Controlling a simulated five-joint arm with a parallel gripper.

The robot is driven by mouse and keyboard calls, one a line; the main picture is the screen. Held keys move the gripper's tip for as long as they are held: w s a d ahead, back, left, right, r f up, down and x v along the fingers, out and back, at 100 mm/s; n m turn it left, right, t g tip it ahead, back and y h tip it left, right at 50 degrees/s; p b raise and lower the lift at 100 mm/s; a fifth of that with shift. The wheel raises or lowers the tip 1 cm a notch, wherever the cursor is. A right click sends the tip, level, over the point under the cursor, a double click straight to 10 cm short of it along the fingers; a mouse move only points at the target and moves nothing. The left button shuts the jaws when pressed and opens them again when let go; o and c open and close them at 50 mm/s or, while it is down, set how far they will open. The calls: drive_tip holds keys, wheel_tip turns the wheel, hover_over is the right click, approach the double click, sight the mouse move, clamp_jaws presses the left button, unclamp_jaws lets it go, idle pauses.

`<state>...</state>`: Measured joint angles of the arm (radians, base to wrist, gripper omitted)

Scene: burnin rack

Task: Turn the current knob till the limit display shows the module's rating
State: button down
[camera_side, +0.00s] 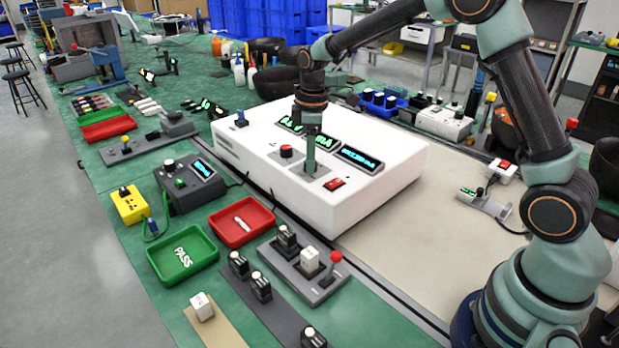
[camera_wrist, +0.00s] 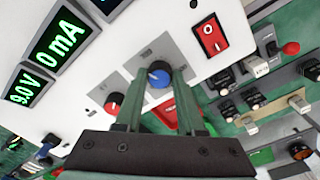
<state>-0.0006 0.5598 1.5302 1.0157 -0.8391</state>
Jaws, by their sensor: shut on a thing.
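My gripper (camera_side: 310,166) reaches down onto the top of the white power unit (camera_side: 375,203). In the wrist view its two fingers (camera_wrist: 160,82) are shut on the blue knob (camera_wrist: 158,72), one on each side. A pale pointer mark shows on the knob's top. In the side view the fingers hide the knob. Green displays read 0 mA (camera_wrist: 60,38) and 9.0 V (camera_wrist: 28,86) in the wrist view. A third display (camera_side: 359,159) is too small to read in the side view. A white module (camera_side: 310,259) stands in the grey lever fixture (camera_side: 288,272); its rating is not legible.
A red knob (camera_side: 286,151) and red rocker switch (camera_side: 334,184) flank my gripper. A red tray (camera_side: 242,236) and green PASS tray (camera_side: 182,262) lie in front of the unit. The beige mat (camera_side: 385,250) is mostly clear.

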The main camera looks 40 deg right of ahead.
drive_tip(key=shift+w+a+r, duration=0.1)
drive_tip(key=shift+a, duration=0.1)
drive_tip(key=c, duration=0.5)
unclamp_jaws()
drive_tip(key=shift+d, duration=0.1)
drive_tip(key=shift+s+r, duration=0.15)
drive_tip(key=shift+r, duration=2.9)
drive_tip(key=shift+s+r, duration=0.15)
drive_tip(key=shift+r, duration=2.85)
